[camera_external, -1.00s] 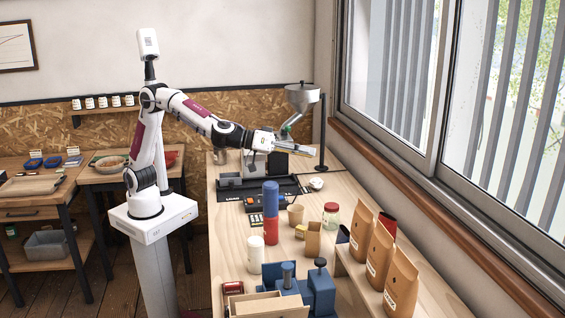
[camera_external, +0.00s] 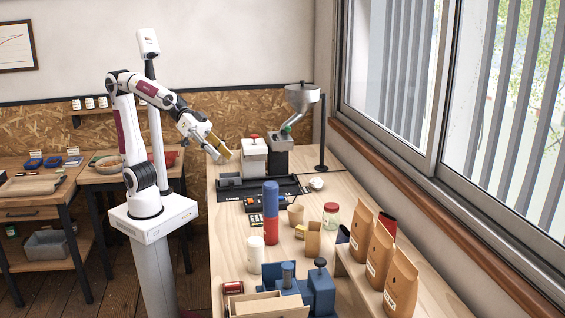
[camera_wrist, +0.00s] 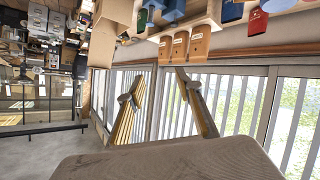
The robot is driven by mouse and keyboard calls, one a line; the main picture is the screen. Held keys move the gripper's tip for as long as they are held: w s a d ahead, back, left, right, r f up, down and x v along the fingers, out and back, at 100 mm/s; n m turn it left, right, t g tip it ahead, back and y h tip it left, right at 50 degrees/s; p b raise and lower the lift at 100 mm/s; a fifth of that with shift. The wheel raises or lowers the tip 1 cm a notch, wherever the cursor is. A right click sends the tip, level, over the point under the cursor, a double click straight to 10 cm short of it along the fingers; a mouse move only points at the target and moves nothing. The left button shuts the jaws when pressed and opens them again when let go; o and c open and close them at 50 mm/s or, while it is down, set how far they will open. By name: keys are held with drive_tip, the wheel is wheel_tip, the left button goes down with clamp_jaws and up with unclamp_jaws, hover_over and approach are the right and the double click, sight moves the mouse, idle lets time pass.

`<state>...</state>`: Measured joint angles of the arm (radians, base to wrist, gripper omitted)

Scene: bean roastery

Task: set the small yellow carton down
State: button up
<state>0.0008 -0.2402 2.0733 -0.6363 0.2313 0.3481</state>
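A small yellow carton (camera_external: 299,231) stands on the wooden counter, just left of an open kraft bag (camera_external: 313,238) that stands close in front of it. Only part of the carton shows. My gripper (camera_external: 224,153) is raised over the far left edge of the counter, well away from the carton. In the wrist view its two fingers (camera_wrist: 158,77) are spread wide with nothing between them. I cannot pick out the carton in the wrist view.
A blue-and-red cylinder stack (camera_external: 271,212), a paper cup (camera_external: 295,214) and a red-lidded jar (camera_external: 331,215) stand near the carton. Kraft bags (camera_external: 380,250) line a raised shelf by the window. A hopper on a stand (camera_external: 302,97) is right of my gripper.

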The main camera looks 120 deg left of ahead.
drive_tip(key=s+a+f+g, duration=0.1)
drive_tip(key=s+f+g, duration=0.1)
drive_tip(key=s+f, duration=0.3)
drive_tip(key=s+a+f+m+g+y, duration=0.1)
drive_tip(key=s+f, duration=0.5)
drive_tip(key=s, duration=0.8)
drive_tip(key=s+a+f+m+g+y, duration=0.1)
drive_tip(key=s+f+g, duration=0.3)
drive_tip(key=s, duration=0.6)
wheel_tip(320, 180, down, 2)
drive_tip(key=shift+s+a, duration=0.15)
drive_tip(key=shift+a, duration=0.2)
